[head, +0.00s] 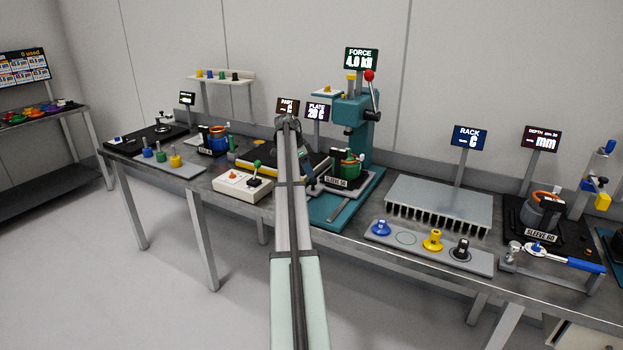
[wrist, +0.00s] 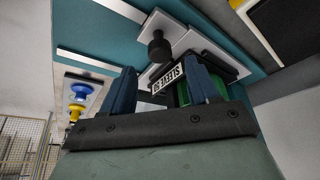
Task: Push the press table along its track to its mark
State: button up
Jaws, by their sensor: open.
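The teal press (head: 352,122) stands at the back of the bench, with a teal base (head: 332,208) reaching forward. A black knob (wrist: 160,50) stands beyond the label. Pale strips (wrist: 92,63) run along the teal base. I cannot make out the mark.
A white control box (head: 242,185) with a lever stands left of the press. A slotted grey rack (head: 440,204) stands to the right, behind a tray (head: 470,262) with blue, yellow and black pieces. My arm covers part of the bench left of the press base.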

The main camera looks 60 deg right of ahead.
aim_at(313, 180)
jog(key=shift+x, duration=2.5)
grip_shut()
